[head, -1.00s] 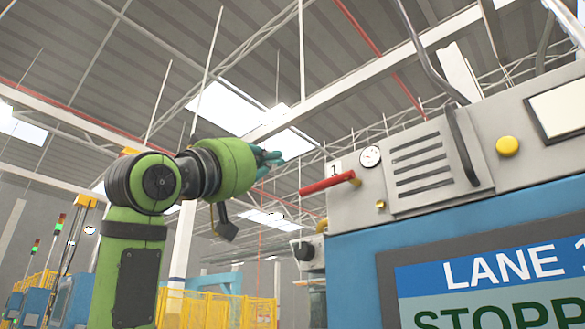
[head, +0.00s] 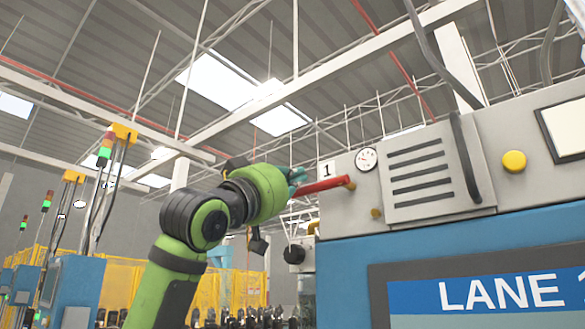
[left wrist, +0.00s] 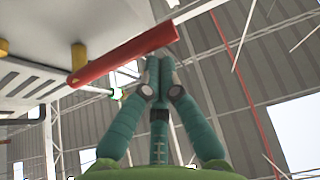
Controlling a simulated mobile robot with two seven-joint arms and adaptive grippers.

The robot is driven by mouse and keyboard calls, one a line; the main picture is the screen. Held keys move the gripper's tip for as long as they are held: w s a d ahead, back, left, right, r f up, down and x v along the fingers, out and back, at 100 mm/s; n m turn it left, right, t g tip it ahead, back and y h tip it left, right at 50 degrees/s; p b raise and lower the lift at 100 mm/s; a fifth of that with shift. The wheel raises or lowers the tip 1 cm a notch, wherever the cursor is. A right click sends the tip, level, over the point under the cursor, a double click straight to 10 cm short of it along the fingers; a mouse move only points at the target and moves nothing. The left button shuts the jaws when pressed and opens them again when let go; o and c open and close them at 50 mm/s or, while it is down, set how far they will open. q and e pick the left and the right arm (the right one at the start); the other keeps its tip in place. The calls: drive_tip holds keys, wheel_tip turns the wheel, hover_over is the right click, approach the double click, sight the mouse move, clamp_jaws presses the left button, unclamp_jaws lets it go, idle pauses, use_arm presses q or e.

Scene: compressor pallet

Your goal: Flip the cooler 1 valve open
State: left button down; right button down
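The cooler 1 valve has a red lever handle (head: 325,186) on the grey panel beside the "1" label (head: 326,169). The handle sticks out to the left, roughly level. My left gripper (head: 297,179) is at the handle's free left end. In the left wrist view, the red handle (left wrist: 120,56) crosses just past the fingertips of my left gripper (left wrist: 158,66). The teal fingers are drawn together with nothing between them. The tips look close to the handle's end; I cannot tell whether they touch. My right gripper is out of view.
A round gauge (head: 366,160), a vent grille (head: 420,180) and a yellow button (head: 514,161) are on the panel right of the handle. A blue cabinet with a "LANE 1" screen (head: 500,295) is below. Yellow fencing (head: 125,285) stands far behind.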

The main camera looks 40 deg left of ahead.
use_arm(q)
drive_tip(key=shift+d, duration=0.2)
drive_tip(key=shift+a+f, duration=0.1)
drive_tip(key=shift+f, duration=0.05)
drive_tip(key=shift+f+n+y+b, duration=0.15)
drive_tip(key=shift+n+y+b, duration=0.25)
drive_tip(key=shift+n+b, duration=0.15)
drive_tip(key=shift+f+n, duration=0.1)
drive_tip(key=shift+n, duration=0.15)
